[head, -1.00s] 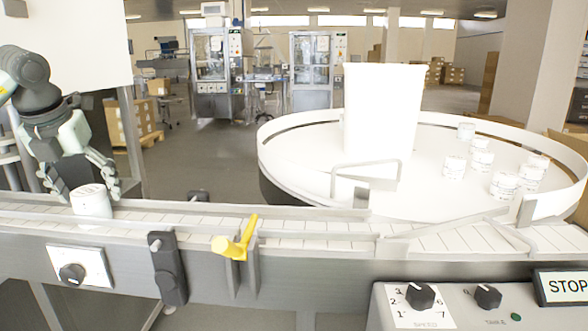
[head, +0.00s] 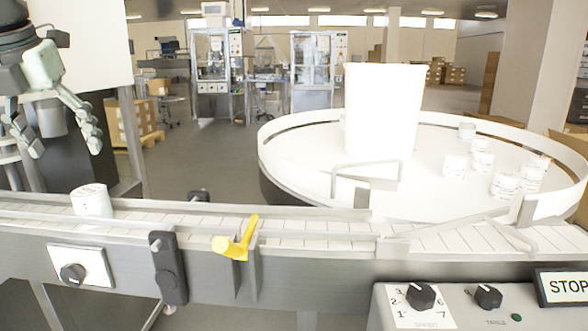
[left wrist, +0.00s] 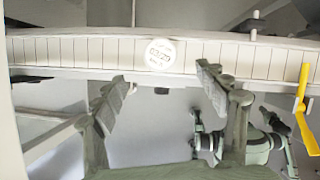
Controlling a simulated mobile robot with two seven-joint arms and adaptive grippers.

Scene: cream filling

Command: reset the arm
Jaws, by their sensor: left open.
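My left gripper (head: 66,147) is open and empty at the left of the head view. It hangs above and behind a white cream jar (head: 92,201) that stands upright on the conveyor belt (head: 290,230). In the left wrist view the jar's printed lid (left wrist: 157,53) shows beyond the open fingers (left wrist: 162,85), apart from them.
A turntable (head: 300,187) at right holds a tall white container (head: 383,110) and several jars (head: 482,160). A yellow lever (head: 237,242) sits on the conveyor's front side. A control box (head: 445,308) stands front right. Rails line the belt.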

